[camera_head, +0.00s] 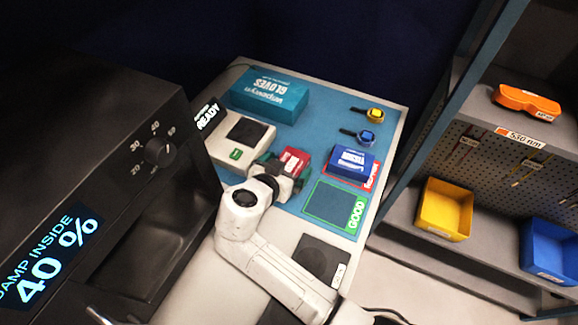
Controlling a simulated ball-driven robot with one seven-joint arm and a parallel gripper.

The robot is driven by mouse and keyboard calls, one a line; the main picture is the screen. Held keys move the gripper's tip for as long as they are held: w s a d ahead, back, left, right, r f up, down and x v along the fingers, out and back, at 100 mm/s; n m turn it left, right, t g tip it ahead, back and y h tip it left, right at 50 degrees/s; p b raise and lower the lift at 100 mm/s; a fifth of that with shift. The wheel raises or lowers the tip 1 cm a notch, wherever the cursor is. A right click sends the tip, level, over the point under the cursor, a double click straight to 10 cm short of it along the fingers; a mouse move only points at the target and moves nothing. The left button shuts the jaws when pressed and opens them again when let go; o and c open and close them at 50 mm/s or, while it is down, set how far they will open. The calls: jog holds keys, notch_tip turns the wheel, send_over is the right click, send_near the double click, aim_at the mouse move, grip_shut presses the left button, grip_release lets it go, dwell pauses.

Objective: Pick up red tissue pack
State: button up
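The red tissue pack (294,159) lies on the blue mat (316,122) of the workbench, near the middle of the view. My gripper (280,172) is right at its near side, and the gripper and wrist cover the near part of the pack. The fingers are small and dark here, and I cannot tell whether they are open or shut on the pack.
A blue pack (352,161) sits to the right, by a red-outlined area; a green GOOD square (336,205) is below it. A teal glove box (269,95) and a white device (241,136) stand behind and left. A black cabinet (92,185) fills the left; shelves with bins (446,209) stand right.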

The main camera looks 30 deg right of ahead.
jog(key=c, duration=0.9)
jog(key=shift+r, duration=0.1)
jog(key=shift+c, duration=0.2)
